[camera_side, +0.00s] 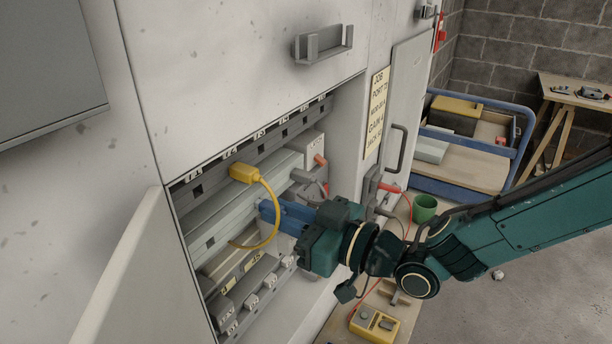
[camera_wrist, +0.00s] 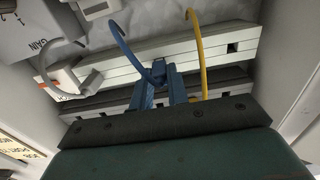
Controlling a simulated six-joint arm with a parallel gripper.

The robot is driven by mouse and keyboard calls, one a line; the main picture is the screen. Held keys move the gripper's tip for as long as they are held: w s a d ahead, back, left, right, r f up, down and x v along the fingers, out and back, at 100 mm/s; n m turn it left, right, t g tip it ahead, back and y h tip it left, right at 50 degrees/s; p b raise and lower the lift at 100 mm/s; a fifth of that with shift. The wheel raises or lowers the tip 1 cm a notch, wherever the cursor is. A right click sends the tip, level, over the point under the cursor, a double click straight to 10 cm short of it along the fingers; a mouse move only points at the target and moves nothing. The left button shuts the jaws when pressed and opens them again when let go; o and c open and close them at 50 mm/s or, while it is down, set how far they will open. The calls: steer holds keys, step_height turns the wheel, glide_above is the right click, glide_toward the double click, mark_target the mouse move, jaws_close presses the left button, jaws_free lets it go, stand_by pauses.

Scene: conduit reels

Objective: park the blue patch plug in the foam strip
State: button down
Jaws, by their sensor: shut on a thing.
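My gripper (camera_wrist: 163,82) has blue fingers, and in the wrist view they are shut on the blue patch plug (camera_wrist: 159,67). A blue cable (camera_wrist: 122,40) curves away from the plug. In the side view my gripper (camera_side: 264,209) reaches into the open cabinet bay, and I cannot separate the plug from the blue fingers there. A pale strip with square slots, seemingly the foam strip, runs across the bay (camera_side: 226,229). It also shows behind the plug in the wrist view (camera_wrist: 215,45). Whether the plug touches it cannot be told.
A yellow plug (camera_side: 243,173) sits in the dark upper port rail, its yellow cable (camera_side: 277,217) looping down close to my fingers. A box with an orange knob (camera_side: 313,149) stands at the bay's right end. Small grey boxes (camera_side: 252,299) line the bottom. Open doors (camera_side: 130,265) flank the bay.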

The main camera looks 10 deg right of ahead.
steer(key=shift+w+a, duration=0.25)
stand_by(0.4)
steer(key=c, duration=1.3)
jaws_free()
steer(key=shift+v, duration=6)
steer(key=shift+r, duration=0.1)
